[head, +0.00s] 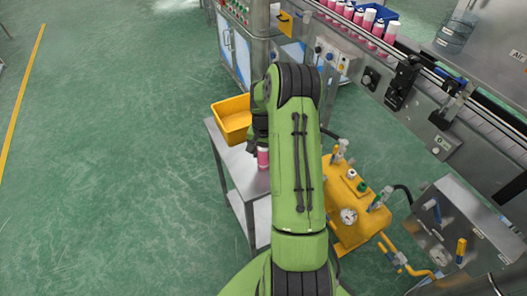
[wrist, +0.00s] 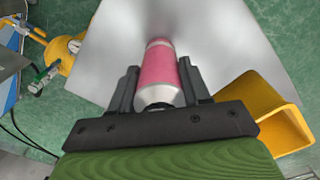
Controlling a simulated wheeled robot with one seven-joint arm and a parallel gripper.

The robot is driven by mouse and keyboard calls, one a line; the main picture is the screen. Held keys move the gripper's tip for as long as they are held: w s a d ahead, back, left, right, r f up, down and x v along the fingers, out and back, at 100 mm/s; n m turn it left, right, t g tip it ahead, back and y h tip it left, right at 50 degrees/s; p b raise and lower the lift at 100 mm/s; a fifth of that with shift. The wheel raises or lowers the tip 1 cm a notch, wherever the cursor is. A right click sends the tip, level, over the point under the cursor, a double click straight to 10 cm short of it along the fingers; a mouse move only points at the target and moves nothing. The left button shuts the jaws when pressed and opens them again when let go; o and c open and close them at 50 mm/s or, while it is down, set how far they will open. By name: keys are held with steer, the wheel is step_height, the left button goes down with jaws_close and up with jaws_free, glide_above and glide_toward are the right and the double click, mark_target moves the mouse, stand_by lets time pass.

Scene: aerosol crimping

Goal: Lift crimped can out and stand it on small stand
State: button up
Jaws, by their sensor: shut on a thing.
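The can (wrist: 159,72) is pink with a silvery shoulder at its near end in the wrist view. My gripper (wrist: 159,83) is shut on it, with one dark finger on each side. The can also shows in the head view (head: 262,157), partly beside my green arm. The small metal stand (wrist: 105,55) lies beyond the can in the wrist view. In the head view its grey top (head: 238,165) shows left of my arm. The can is at the stand's top; I cannot tell whether its base touches it. My arm hides much of the gripper in the head view.
A yellow bin (head: 232,121) sits at the stand's back and shows beside my gripper in the wrist view (wrist: 268,98). A yellow machine with a gauge (head: 348,214) stands right of my arm. A conveyor with pink cans (head: 365,22) runs at upper right. Green floor at left is clear.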

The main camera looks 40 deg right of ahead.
steer(key=shift+f+b, duration=0.4)
steer(key=shift+f, duration=0.05)
stand_by(0.3)
steer(key=o, duration=1.1)
step_height(320, 180, up, 16)
steer(key=p, duration=0.2)
steer(key=shift+p, duration=0.4)
steer(key=shift+f, duration=0.1)
